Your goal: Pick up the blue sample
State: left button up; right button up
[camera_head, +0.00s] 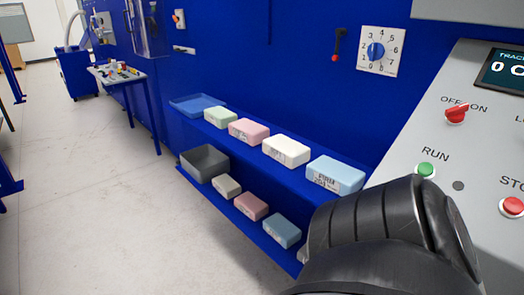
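A light blue sample (335,174) with dark print on its front sits at the right end of the upper blue shelf. A second, darker grey-blue block (282,230) sits on the lower shelf, below and left of it. A black part of my arm fills the lower right, in front of the shelves' right end and near the light blue sample in the picture. I cannot tell how far it is from the sample. No gripper fingers show.
The upper shelf (262,131) also holds white, pink and green blocks and a blue tray (199,104). The lower shelf holds pink and beige blocks and a grey bin (204,163). A control panel (440,140) with buttons stands right.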

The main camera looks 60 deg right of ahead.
aim_at(286, 234)
jog(key=i, duration=1.8)
jog(key=z, duration=2.25)
